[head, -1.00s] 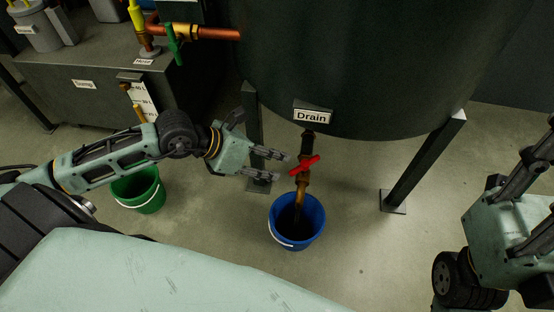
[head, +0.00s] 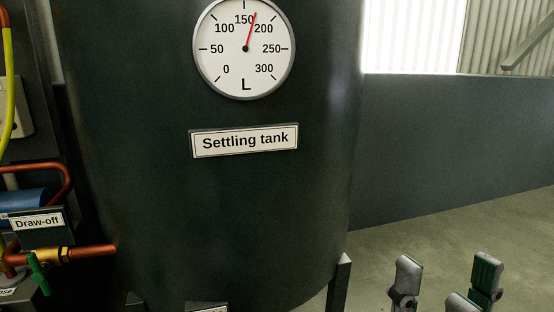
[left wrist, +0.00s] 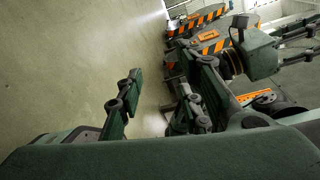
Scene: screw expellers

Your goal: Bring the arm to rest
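My right gripper (head: 446,278) shows at the bottom right of the head view. Its grey-green fingers point up, stand apart and hold nothing; the rest of that arm is out of frame. My left gripper (left wrist: 157,104) is out of the head view. In the left wrist view its dark green fingers are spread apart over bare floor, with nothing between them. The dark settling tank (head: 240,215) fills the middle of the head view. It has a name label (head: 244,140) and a round gauge (head: 244,48), whose red needle points between 150 and 200.
At the left of the head view a copper draw-off pipe (head: 92,251) with a green valve handle (head: 38,272) meets the tank. Grey floor (head: 450,225) lies open to the right, before a low dark wall (head: 450,135).

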